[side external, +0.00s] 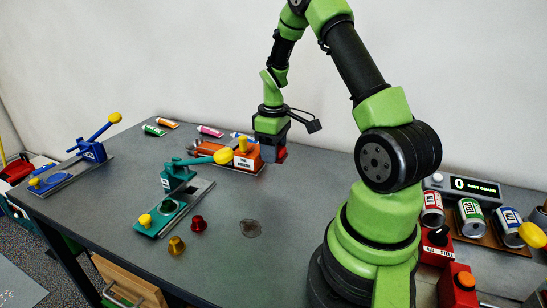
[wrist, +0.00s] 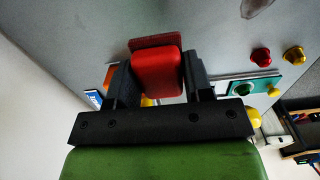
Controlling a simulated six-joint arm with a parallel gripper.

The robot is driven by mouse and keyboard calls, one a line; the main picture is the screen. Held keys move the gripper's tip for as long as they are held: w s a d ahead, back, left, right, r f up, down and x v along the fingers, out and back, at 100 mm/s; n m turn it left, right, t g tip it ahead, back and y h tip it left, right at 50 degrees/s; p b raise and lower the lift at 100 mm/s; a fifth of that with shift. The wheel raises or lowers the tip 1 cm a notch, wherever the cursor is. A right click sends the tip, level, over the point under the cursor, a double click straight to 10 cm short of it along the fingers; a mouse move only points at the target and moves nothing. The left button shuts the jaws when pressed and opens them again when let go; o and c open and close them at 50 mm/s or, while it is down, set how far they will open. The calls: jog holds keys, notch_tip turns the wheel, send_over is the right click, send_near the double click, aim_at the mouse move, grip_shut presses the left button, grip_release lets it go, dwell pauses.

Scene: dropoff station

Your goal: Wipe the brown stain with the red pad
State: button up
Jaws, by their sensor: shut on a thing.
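The red pad (wrist: 156,72) is held between the two dark fingers of my gripper (wrist: 158,82). In the side view my gripper (side external: 270,147) hangs above the back part of the table, and a small red part of the pad (side external: 282,156) shows at its lower right. The brown stain (side external: 250,228) is a dark, roundish patch on the bare table, nearer the camera than my gripper. The stain also shows at the top edge of the wrist view (wrist: 257,7). The pad is apart from the stain.
A teal press (side external: 175,205) with a yellow-knobbed lever stands left of the stain. Red (side external: 198,223) and gold (side external: 177,246) capsules stand close by. A blue press (side external: 90,151) stands far left. Cans (side external: 470,217) stand at right.

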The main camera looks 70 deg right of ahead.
aim_at(257, 215)
jog(key=o, duration=0.4)
jog(key=shift+c, duration=1.4)
jog(key=a+f+n, duration=0.2)
jog(key=a+n, duration=0.7)
jog(key=a, duration=0.1)
jog(key=shift+a+f, duration=0.15)
jog(key=shift+f, duration=3.7)
jog(key=shift+w+a+f, duration=0.1)
jog(key=shift+a+f, duration=0.15)
jog(key=shift+a, duration=0.4)
jog(key=shift+c, duration=0.2)
jog(key=shift+a, duration=3)
jog(key=shift+d, duration=3.55)
jog(key=shift+s+d, duration=0.2)
jog(key=shift+s, duration=0.05)
jog(key=shift+w+a, duration=0.1)
jog(key=shift+a, duration=3.85)
jog(key=shift+d, duration=3.95)
notch_tip(257, 215, up, 8)
jog(key=shift+a, duration=0.1)
